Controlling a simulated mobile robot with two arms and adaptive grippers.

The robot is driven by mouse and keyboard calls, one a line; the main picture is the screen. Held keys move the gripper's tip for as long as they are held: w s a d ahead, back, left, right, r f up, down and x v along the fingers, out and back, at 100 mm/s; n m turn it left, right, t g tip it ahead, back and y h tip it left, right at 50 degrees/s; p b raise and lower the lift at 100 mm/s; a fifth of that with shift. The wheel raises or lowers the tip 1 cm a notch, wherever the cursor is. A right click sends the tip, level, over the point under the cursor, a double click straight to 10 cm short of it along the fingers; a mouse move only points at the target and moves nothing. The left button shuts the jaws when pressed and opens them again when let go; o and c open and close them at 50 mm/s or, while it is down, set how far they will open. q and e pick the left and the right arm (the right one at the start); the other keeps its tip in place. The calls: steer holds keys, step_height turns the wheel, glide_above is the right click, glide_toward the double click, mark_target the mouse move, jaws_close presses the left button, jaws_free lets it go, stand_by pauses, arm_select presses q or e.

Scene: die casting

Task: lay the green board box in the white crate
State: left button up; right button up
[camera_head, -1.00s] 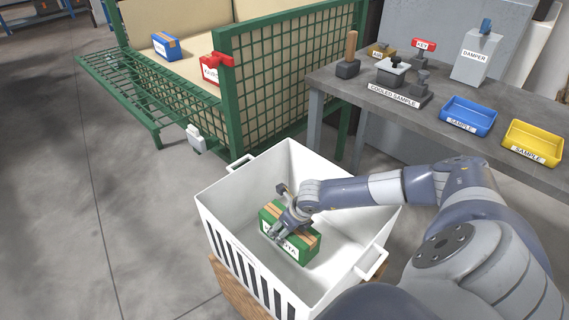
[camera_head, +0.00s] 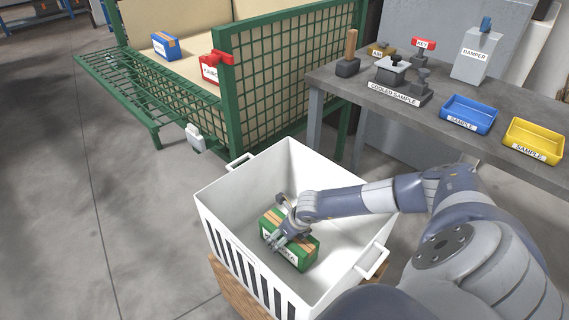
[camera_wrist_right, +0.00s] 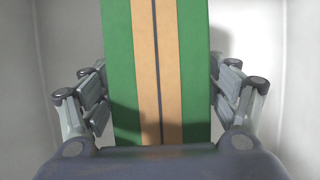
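The green board box (camera_head: 300,255), with tan tape strips on top and a white label on its side, is inside the white crate (camera_head: 213,196). My right gripper (camera_head: 283,236) reaches down into the crate over the box. Whether the box touches the crate floor is hard to tell. My left gripper is not in view.
The crate stands on a wooden support (camera_head: 235,290). Behind it is a green mesh-sided bin (camera_head: 290,75) with a blue box (camera_head: 166,46) and a red box (camera_head: 209,70). A grey table (camera_head: 340,88) at right holds a blue tray (camera_head: 468,114) and a yellow tray (camera_head: 533,141).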

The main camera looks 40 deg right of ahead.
steer(key=shift+r, duration=0.15)
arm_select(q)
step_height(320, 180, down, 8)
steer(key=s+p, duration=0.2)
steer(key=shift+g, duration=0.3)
arm_select(e)
steer(key=v, duration=1.1)
steer(key=shift+s+r, duration=0.1)
steer(key=shift+r, duration=0.3)
arm_select(q)
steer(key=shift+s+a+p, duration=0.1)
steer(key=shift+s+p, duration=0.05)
steer(key=shift+p, duration=0.2)
arm_select(e)
steer(key=shift+r, duration=0.1)
